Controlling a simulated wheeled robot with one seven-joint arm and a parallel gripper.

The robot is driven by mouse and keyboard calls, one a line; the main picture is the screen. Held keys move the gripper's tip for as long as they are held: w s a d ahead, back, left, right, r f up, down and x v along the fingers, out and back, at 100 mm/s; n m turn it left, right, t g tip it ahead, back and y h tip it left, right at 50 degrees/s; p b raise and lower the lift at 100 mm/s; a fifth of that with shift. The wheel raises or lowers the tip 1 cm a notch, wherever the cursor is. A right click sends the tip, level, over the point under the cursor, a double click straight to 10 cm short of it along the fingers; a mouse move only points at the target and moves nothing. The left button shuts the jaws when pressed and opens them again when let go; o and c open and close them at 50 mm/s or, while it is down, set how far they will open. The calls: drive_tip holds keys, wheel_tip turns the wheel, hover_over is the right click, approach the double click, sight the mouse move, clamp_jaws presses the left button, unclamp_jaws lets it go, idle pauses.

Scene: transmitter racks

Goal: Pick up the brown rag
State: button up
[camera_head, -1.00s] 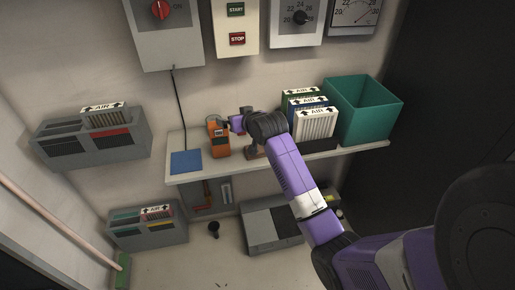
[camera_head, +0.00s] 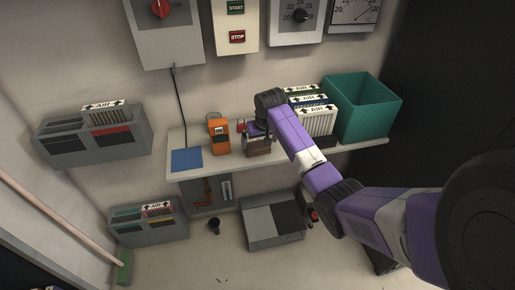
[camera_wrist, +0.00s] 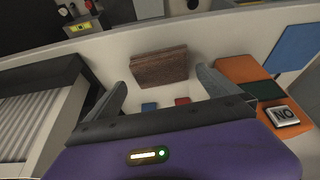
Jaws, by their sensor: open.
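The brown rag (camera_head: 258,148) lies on the shelf, right of the orange device, partly covered by my gripper in the head view. In the wrist view the rag (camera_wrist: 159,67) shows as a folded, textured brown block near the shelf's front edge. My gripper (camera_wrist: 163,83) is open and empty, and the rag appears ahead of and between its two fingers, apart from them. In the head view my gripper (camera_head: 258,131) hangs over the shelf just above the rag, and its fingers are hard to make out.
The orange device (camera_head: 219,136) and blue mat (camera_head: 186,160) are on the shelf to the left. Air filters (camera_head: 317,122) and a teal bin (camera_head: 369,107) stand to the right. Small blue (camera_wrist: 149,106) and red (camera_wrist: 182,101) things are behind the rag.

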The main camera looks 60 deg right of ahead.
sight(258, 146)
drive_tip(key=shift+x, duration=2.1)
drive_tip(key=shift+a, duration=0.1)
drive_tip(key=c, duration=1.1)
drive_tip(key=shift+r, duration=0.15)
wheel_tip(258, 146, up, 20)
drive_tip(key=shift+f+b, duration=0.1)
drive_tip(key=shift+b, duration=0.55)
